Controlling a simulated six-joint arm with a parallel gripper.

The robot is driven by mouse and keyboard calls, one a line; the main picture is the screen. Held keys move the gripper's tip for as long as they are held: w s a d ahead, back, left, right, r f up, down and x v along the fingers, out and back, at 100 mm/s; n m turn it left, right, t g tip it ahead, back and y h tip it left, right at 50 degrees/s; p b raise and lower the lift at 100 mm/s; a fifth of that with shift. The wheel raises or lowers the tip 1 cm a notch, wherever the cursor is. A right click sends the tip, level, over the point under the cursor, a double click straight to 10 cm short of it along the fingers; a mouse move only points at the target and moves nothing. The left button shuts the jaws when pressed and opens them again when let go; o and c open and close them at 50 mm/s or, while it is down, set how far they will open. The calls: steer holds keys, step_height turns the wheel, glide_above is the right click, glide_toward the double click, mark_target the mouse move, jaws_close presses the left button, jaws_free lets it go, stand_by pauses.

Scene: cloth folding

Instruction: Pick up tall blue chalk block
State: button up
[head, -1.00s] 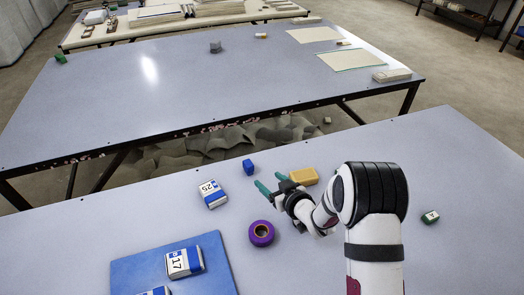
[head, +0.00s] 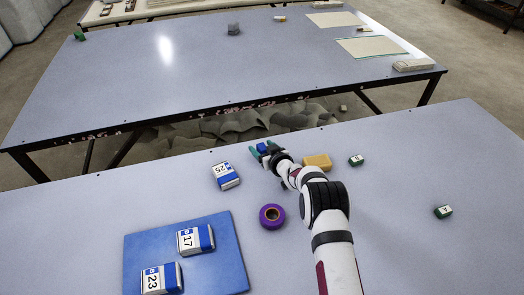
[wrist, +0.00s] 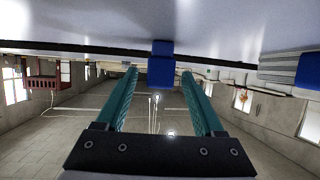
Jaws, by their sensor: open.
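The tall blue chalk block (head: 262,147) stands near the far edge of the near table, between the teal fingertips in the head view. In the wrist view the blue block (wrist: 161,70) shows centred between the two fingers, with a gap on each side. My gripper (head: 263,150) is open around or just short of the block; the exact depth cannot be told. The fingers also show in the wrist view (wrist: 159,78), spread and touching nothing visible.
A yellow block (head: 318,161) lies right of my gripper, with a green block (head: 356,160) beyond it. A box marked 25 (head: 226,176) is left, and a purple tape roll (head: 272,216) is nearer. A blue mat (head: 220,270) carries boxes marked 17 and 23.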

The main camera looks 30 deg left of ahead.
jaws_close()
stand_by(0.3)
steer(key=shift+r, duration=0.1)
